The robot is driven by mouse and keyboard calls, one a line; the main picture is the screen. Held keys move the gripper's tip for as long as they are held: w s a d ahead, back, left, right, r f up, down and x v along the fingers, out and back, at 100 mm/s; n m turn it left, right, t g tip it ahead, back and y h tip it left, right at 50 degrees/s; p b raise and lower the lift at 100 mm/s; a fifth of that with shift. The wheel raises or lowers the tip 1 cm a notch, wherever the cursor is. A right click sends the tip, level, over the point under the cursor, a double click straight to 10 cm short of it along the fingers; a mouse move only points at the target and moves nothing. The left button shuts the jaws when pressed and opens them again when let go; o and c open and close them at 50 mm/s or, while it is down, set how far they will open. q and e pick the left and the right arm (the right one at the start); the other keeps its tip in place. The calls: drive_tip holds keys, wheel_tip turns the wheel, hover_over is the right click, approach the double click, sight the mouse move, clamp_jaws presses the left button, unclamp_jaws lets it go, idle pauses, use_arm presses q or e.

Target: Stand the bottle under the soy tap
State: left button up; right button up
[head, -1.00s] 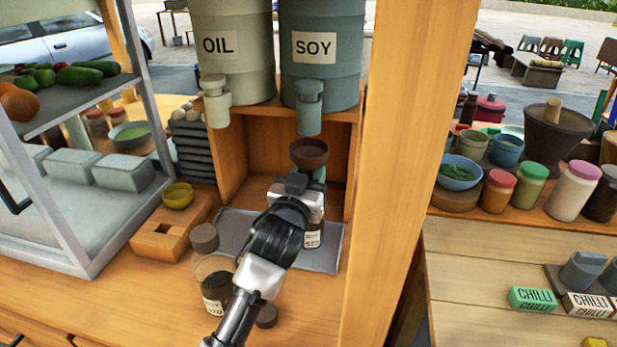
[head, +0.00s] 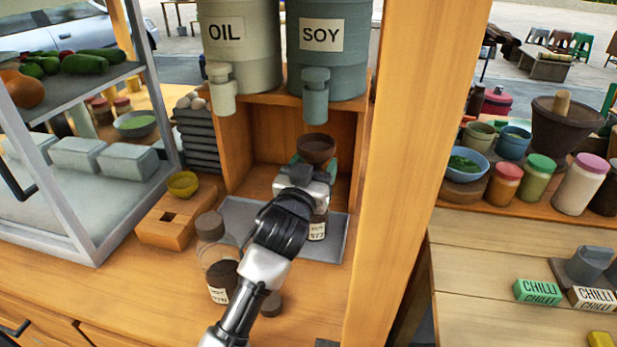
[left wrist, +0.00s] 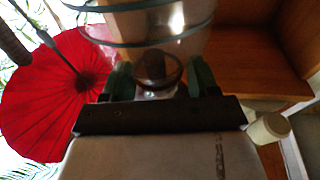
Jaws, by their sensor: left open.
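A bottle with a pale label (head: 317,231) stands on the grey tray (head: 333,248) in the wooden bay, below the soy tap (head: 315,97). Most of it is hidden behind my left gripper (head: 315,166). A brown funnel-like cup (head: 317,149) shows above it, just under the tap's spout and apart from it. My left gripper is open, with its green fingers on either side below the cup. In the left wrist view the brown round cup (left wrist: 158,68) shows between the fingers of the gripper (left wrist: 160,78). My right gripper is not in view.
A wooden block (head: 176,222) with a yellow bowl (head: 183,184) is at left. The oil tap (head: 221,88) hangs left of the soy tap. A wooden post (head: 408,150) bounds the right.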

use_arm(q)
drive_tip(key=v, duration=1.2)
drive_tip(key=shift+b, duration=0.3)
